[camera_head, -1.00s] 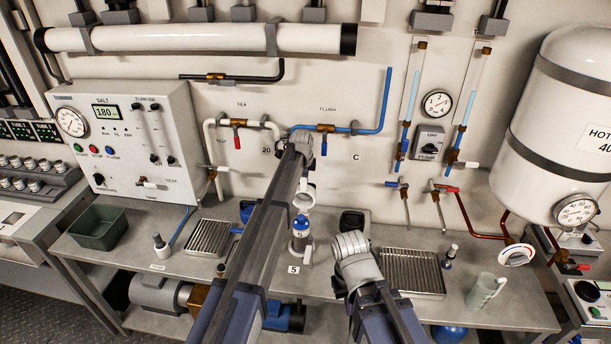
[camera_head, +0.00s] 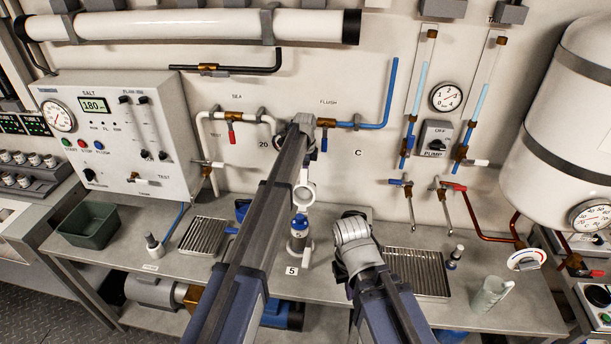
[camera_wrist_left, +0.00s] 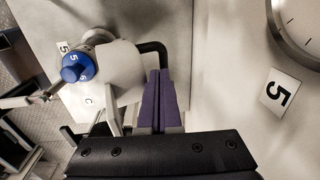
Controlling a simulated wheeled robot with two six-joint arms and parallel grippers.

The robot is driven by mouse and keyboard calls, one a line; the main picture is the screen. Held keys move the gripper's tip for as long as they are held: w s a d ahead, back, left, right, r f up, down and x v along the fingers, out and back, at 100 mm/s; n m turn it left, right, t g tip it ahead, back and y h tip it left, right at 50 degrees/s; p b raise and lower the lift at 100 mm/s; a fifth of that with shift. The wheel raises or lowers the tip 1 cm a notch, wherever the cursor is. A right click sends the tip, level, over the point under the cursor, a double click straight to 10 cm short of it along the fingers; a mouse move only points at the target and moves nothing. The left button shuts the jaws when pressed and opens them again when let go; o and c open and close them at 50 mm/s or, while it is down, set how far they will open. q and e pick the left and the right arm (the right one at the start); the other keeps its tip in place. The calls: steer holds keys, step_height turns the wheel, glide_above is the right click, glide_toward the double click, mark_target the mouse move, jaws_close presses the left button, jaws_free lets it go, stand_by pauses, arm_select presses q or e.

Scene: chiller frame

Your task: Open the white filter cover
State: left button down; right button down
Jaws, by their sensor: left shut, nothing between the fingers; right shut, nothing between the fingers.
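A white round part (camera_head: 304,194), which looks like the filter cover, shows in the head view above a blue-capped piece (camera_head: 298,224) on the bench. My left arm partly covers it. In the left wrist view a blue cap marked 5 (camera_wrist_left: 76,68) sits beside a white body (camera_wrist_left: 120,66). My left gripper (camera_wrist_left: 158,98) shows there with its purple fingers together and empty, right of the white body; contact cannot be told. In the head view its fingers are hidden behind the arm. My right gripper (camera_head: 353,214) is mostly hidden behind its own wrist, right of the white part.
Pipes with red (camera_head: 231,136) and blue (camera_head: 370,126) valves run along the wall above. Metal drip grates (camera_head: 205,236) and (camera_head: 418,270) lie on the bench, with a green bin (camera_head: 90,226) at left. A white tank (camera_head: 560,125) stands at right.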

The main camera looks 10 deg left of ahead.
arm_select(q)
steer(key=shift+w+f+b, duration=0.35)
steer(key=shift+w+f, duration=0.1)
steer(key=shift+w, duration=0.05)
arm_select(e)
steer(key=shift+f, duration=0.45)
